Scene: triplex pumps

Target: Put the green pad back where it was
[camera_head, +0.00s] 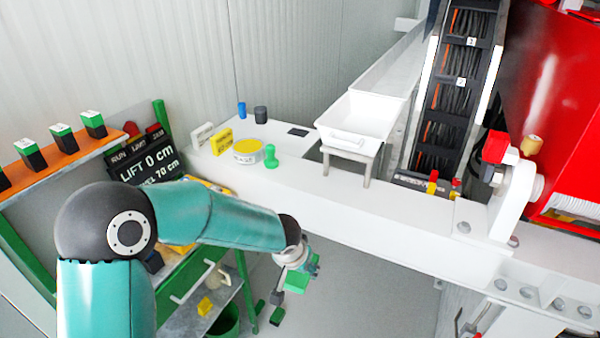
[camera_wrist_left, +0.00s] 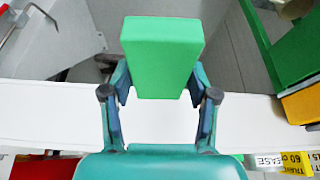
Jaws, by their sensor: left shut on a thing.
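The green pad (camera_wrist_left: 162,58) is a plain, bright green block, seen close up in the left wrist view. My left gripper (camera_wrist_left: 160,90) is shut on it, with one finger on each side, and the pad sticks out past the fingertips. In the head view my left gripper (camera_head: 297,274) hangs in front of the long white beam (camera_head: 350,223), above the grey floor. There the pad is small and hard to tell apart from the gripper parts. My right gripper is in neither view.
A green-framed bench (camera_head: 195,270) with a lower shelf stands at left. An orange shelf (camera_head: 70,155) carries several black-and-green blocks. A yellow tin (camera_head: 248,152) and a green knobbed piece (camera_head: 270,156) stand on the beam. A white tray (camera_head: 355,120) and red machinery (camera_head: 550,100) lie beyond.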

